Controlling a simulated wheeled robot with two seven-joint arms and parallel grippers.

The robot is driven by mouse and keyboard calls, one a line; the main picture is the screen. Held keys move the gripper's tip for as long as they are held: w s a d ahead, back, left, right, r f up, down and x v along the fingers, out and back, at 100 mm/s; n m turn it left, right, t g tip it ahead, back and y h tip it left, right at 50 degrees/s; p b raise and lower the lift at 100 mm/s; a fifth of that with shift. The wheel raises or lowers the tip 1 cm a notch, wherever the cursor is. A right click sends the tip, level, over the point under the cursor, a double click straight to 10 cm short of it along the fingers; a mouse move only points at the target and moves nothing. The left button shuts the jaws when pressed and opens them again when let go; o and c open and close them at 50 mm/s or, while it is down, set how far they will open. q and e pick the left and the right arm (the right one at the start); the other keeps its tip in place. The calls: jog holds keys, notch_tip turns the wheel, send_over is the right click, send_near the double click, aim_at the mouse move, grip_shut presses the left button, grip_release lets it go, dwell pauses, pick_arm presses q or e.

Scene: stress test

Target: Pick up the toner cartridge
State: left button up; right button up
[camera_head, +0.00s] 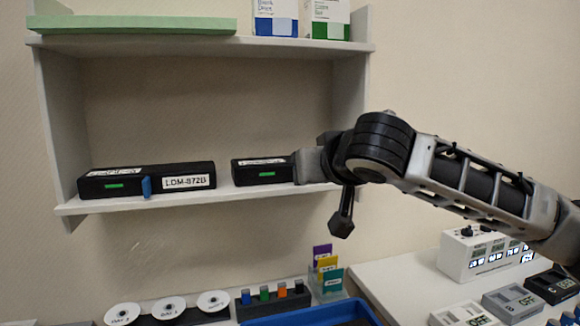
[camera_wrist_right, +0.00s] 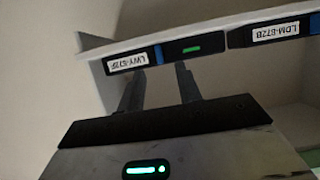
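Two black toner cartridges lie on the wall shelf's lower board. The left cartridge (camera_head: 128,183), labelled LDM-872B, has a green strip and a blue tab. It also shows in the right wrist view (camera_wrist_right: 270,32). The right cartridge (camera_head: 262,171) is partly hidden by my right gripper (camera_head: 303,167) at its right end. In the right wrist view this cartridge (camera_wrist_right: 208,48) shows a label reading roughly LWY-672F and a blue tab. My right gripper's fingers (camera_wrist_right: 162,68) are apart, with tips close to this cartridge; I cannot tell whether they touch it. My left gripper is out of view.
The shelf (camera_head: 230,193) has side walls and an upper board holding a green slab (camera_head: 140,25) and boxes (camera_head: 276,18). Below are discs (camera_head: 168,308), a blue tray (camera_head: 320,312) and a white table (camera_head: 400,285) with devices (camera_head: 485,250). The shelf's middle space is open.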

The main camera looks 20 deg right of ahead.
jog(key=p+x, duration=0.1)
jog(key=x, duration=0.7)
jog(key=shift+d, duration=0.15)
grip_shut()
jog(key=shift+r, duration=0.1)
